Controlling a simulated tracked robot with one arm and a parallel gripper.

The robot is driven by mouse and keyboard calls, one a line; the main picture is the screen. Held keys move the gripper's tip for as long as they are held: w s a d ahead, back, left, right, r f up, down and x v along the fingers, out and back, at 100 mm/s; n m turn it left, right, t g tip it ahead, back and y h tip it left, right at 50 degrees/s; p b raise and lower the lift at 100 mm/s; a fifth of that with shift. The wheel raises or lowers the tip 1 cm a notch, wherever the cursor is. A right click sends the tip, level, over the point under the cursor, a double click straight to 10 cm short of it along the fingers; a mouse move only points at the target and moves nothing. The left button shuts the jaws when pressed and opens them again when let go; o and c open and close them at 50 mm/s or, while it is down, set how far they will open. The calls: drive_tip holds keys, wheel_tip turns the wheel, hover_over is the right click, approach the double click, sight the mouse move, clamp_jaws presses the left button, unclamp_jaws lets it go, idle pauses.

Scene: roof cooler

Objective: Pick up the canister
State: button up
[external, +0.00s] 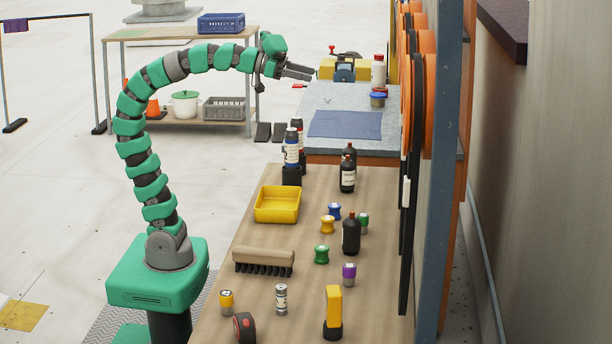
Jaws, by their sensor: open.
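My gripper (311,74) is at the end of my green arm, raised and pointing right, near the back of the scene. It is open and nothing shows between its fingers. Which item is the canister is not certain. A small silver cylinder (281,299) stands at the front. A white red-capped container (378,72) stands at the far end. My gripper touches none of these.
The wooden bench (225,300) holds a yellow tray (277,216), a brush (264,257), dark bottles (351,235), several small coloured spools and a tape measure (244,326). A grey table (345,98) with a blue mat (345,124) adjoins it. A blue post (440,170) borders the right.

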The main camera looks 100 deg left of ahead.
drive_tip(key=shift+o, duration=0.5)
drive_tip(key=shift+w, duration=0.1)
drive_tip(key=w+a+r+t+y+p, duration=0.25)
drive_tip(key=w+r+p, duration=0.2)
drive_tip(key=w, duration=0.35)
drive_tip(key=w+d+r+m+t+h+p, duration=0.15)
drive_tip(key=w+d+m+h+p, duration=0.3)
drive_tip(key=w+d+m, duration=0.45)
drive_tip(key=m+g+h+p, duration=0.6)
drive_tip(key=g+h+p, duration=0.4)
drive_tip(key=g, duration=0.6)
hover_over(354, 237)
drive_tip(key=s+a+b, duration=0.1)
drive_tip(key=s+a, duration=0.3)
drive_tip(key=a, duration=0.9)
wheel_tip(354, 237, down, 33)
drive_tip(key=h, duration=0.1)
drive_tip(key=b+x, duration=0.1)
drive_tip(key=x, duration=0.3)
drive_tip(key=b+x, duration=0.1)
drive_tip(key=x, duration=0.4)
drive_tip(key=b+x, duration=0.1)
drive_tip(key=x, duration=0.4)
drive_tip(key=shift+w+f+b, duration=0.1)
drive_tip(key=shift+w+b, duration=0.15)
drive_tip(key=shift+b, duration=0.1)
drive_tip(key=shift+a, duration=0.1)
drive_tip(key=c, duration=1.3)
